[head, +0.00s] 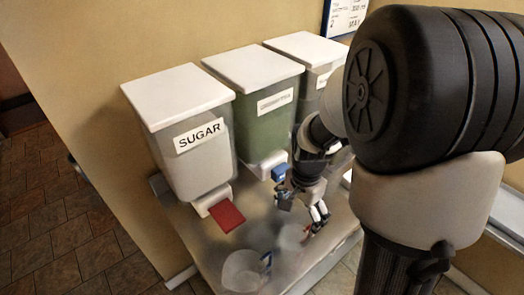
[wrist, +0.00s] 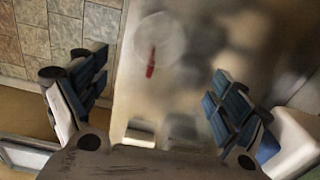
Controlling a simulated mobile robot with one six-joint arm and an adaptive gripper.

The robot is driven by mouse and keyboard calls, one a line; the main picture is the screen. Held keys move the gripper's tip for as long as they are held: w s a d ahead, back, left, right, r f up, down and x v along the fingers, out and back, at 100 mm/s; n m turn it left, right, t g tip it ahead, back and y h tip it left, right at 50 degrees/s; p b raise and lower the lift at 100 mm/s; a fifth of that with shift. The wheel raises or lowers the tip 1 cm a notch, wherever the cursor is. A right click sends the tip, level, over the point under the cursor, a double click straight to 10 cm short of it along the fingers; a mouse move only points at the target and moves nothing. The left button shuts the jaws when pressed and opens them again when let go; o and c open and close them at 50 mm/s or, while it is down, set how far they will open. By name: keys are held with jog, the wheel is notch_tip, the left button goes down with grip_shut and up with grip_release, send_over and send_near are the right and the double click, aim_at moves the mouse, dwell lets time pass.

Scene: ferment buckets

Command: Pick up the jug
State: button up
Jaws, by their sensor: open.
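Two clear jugs stand on the steel counter in the head view. One jug with a blue handle (head: 240,272) is near the front edge. The other, reddish-tinted jug (head: 291,238) is just right of it, close to my gripper (head: 303,208). In the wrist view a round, see-through jug with a red handle (wrist: 160,38) lies beyond the fingertips, between their lines. My gripper (wrist: 160,95) is open, its blue-padded fingers wide apart with nothing between them. In the head view my gripper points down above and behind the reddish jug; the exact gap cannot be told.
A sugar bucket (head: 190,145) with a red tap lever (head: 227,217), a green bucket (head: 262,115) with a blue lever (head: 279,172) and a third bucket (head: 318,80) line the wall. The counter (head: 240,240) has an open edge. A white tap part (wrist: 295,140) is near the right finger.

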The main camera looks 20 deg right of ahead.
jog(key=b, duration=0.4)
send_over(296, 242)
jog(key=s+a, duration=0.1)
jog(key=s, duration=0.1)
jog(key=shift+m, duration=0.3)
jog(key=f, duration=1.8)
jog(key=shift+a+f, duration=0.1)
jog(key=shift+a, duration=0.1)
jog(key=shift+c, duration=0.4)
jog(key=c, duration=1.1)
